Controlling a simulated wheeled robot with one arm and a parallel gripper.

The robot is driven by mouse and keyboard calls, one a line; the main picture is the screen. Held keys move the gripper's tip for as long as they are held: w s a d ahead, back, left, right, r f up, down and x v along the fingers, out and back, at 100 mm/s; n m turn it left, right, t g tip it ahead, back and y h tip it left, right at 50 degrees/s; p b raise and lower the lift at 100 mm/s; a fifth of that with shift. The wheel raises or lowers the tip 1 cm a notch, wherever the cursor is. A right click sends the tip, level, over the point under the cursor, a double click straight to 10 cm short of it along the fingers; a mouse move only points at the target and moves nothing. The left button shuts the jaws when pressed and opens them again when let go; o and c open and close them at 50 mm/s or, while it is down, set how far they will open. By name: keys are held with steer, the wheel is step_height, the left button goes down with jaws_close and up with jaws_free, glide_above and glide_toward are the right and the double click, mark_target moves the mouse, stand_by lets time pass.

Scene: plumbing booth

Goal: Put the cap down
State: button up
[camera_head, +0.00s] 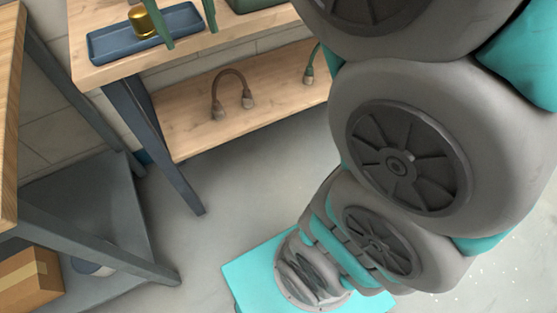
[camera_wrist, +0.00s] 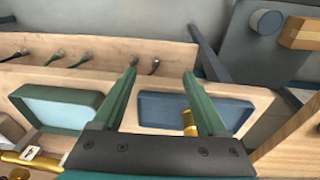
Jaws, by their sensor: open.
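The brass cap (camera_head: 141,22) stands in the blue tray (camera_head: 100,48) on the wooden bench. My gripper (camera_head: 189,38) is open, with its two green fingers apart and nothing held between them. In the head view the cap shows just left of one finger. In the wrist view my gripper (camera_wrist: 160,75) reaches over the blue tray (camera_wrist: 158,126), and the cap (camera_wrist: 188,122) shows beside the right finger, which partly hides it. I cannot tell whether the finger touches the cap.
A green tray (camera_wrist: 28,100) lies left of the blue tray in the wrist view. Brass parts (camera_wrist: 30,160) lie near the left edge. Hoses (camera_head: 231,88) rest on the lower shelf (camera_head: 180,130). A grey stand (camera_head: 100,215) holds a cardboard box (camera_head: 28,278). Floor between is clear.

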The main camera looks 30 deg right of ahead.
steer(key=s+d+f+g, duration=0.1)
steer(key=s+d+f, duration=0.1)
steer(key=s+f, duration=0.8)
steer(key=s+d+f+g, duration=0.2)
steer(key=s+d+f, duration=0.1)
steer(key=s+f, duration=0.7)
steer(key=shift+f+n+y, duration=0.2)
steer(key=shift+n+y, duration=0.1)
steer(key=shift+y, duration=0.1)
steer(key=shift+o, duration=0.3)
steer(key=shift+s+a, duration=0.1)
steer(key=shift+s, duration=0.05)
stand_by(0.6)
